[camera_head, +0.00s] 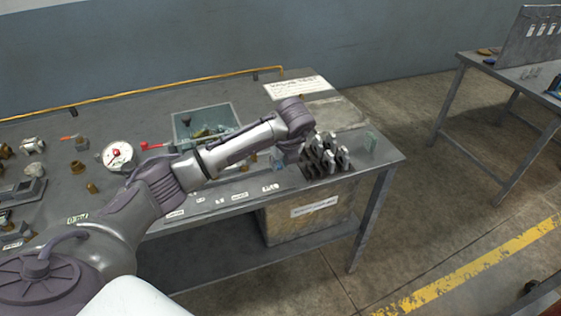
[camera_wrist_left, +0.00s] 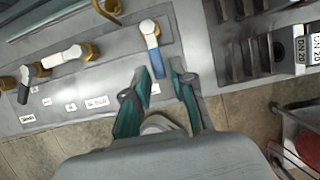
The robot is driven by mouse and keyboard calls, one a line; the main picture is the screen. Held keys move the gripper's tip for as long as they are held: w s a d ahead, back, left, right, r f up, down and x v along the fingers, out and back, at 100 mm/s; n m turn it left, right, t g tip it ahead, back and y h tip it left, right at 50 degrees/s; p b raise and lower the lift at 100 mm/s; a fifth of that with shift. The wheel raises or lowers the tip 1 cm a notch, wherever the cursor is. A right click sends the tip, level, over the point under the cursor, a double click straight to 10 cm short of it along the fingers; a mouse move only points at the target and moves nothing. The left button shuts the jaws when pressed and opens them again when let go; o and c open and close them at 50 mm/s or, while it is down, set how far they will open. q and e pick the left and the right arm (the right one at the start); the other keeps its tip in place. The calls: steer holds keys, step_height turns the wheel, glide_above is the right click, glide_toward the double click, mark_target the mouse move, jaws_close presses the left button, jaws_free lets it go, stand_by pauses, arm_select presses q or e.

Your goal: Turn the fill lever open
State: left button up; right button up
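In the left wrist view, a valve lever with a blue handle (camera_wrist_left: 153,61) and a white upper end hangs from a brass fitting on a grey plate. My left gripper (camera_wrist_left: 161,70) is open, its two teal fingers apart. The blue handle's lower end is close to the left fingertip; I cannot tell whether they touch. Two more levers, one white-handled (camera_wrist_left: 62,57) and one dark-handled (camera_wrist_left: 24,84), sit to the left. The label texts are too small to tell which lever is the fill lever. In the head view my left wrist (camera_head: 291,120) hides most of that area.
A rack of dark-slotted metal blocks (camera_head: 325,157) stands right of the gripper. A grey bin (camera_head: 233,112), a round gauge (camera_head: 118,155) and loose brass fittings lie on the table to the left. A box (camera_head: 315,210) is under the table.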

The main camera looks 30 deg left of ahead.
arm_select(q)
steer(key=v, duration=1.2)
